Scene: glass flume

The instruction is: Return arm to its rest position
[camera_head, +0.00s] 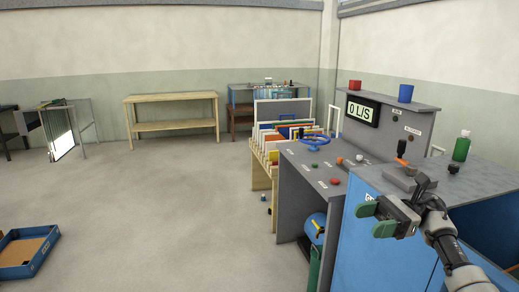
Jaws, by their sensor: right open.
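My right gripper (377,218) shows at the lower right, with its arm coming in from the bottom right corner. Its two green-padded fingers are spread apart with nothing between them. It is in front of the blue-sided cabinet of the grey control console (318,175). My left gripper and arm are not in view.
The console bears a blue handwheel (314,141), several knobs and a display reading "0 L/S" (361,110). A green bottle (461,147) stands at right. The floor at left is mostly clear.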

